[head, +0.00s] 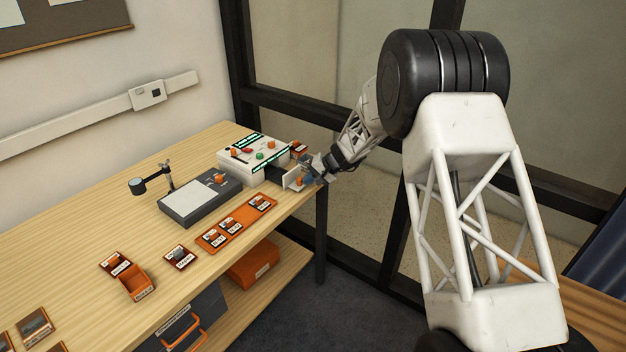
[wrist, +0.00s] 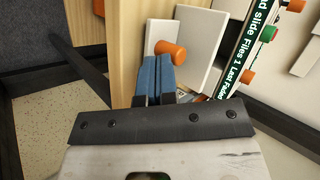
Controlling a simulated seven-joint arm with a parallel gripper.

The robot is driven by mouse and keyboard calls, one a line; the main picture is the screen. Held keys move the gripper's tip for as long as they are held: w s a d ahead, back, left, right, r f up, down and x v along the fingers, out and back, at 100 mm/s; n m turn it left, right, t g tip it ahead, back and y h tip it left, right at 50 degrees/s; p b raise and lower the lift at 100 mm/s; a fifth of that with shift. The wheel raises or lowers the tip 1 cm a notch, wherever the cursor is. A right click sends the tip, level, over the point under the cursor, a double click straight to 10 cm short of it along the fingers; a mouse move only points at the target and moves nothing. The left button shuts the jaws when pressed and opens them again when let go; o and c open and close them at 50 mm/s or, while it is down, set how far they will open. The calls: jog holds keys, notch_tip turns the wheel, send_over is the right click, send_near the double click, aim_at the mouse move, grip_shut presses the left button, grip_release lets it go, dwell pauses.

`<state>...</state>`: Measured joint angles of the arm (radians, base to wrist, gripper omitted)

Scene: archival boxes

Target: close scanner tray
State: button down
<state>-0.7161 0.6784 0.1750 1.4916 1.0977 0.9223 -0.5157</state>
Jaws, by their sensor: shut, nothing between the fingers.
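The scanner (head: 252,158) is a white box with orange and green knobs and dark label strips, at the far end of the wooden table. Its tray (head: 291,178) sticks out on the right side, with a pale upright front panel and an orange knob (head: 300,181). In the wrist view the pale front panel (wrist: 201,30) and the orange knob (wrist: 170,50) are just beyond my fingers. My gripper (head: 314,172) is shut and empty, its blue fingers (wrist: 155,70) close beside the knob. Whether they touch the knob or panel I cannot tell.
A grey flat device (head: 200,199) with a small stand lies left of the scanner. The table's right edge runs close to my gripper. A dark-framed glass wall stands behind.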

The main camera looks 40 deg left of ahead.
aim_at(299, 170)
jog(key=a, duration=1)
jog(key=shift+d, duration=0.15)
jog(key=shift+w+d, duration=0.3)
jog(key=shift+d, duration=0.25)
jog(key=d, duration=0.1)
jog(key=w+d, duration=0.1)
jog(key=d, duration=0.1)
jog(key=shift+w+r, duration=0.3)
jog(key=shift+w, duration=0.05)
jog(key=v, duration=0.9)
jog(key=shift+d+r, duration=0.15)
jog(key=shift+d, duration=0.05)
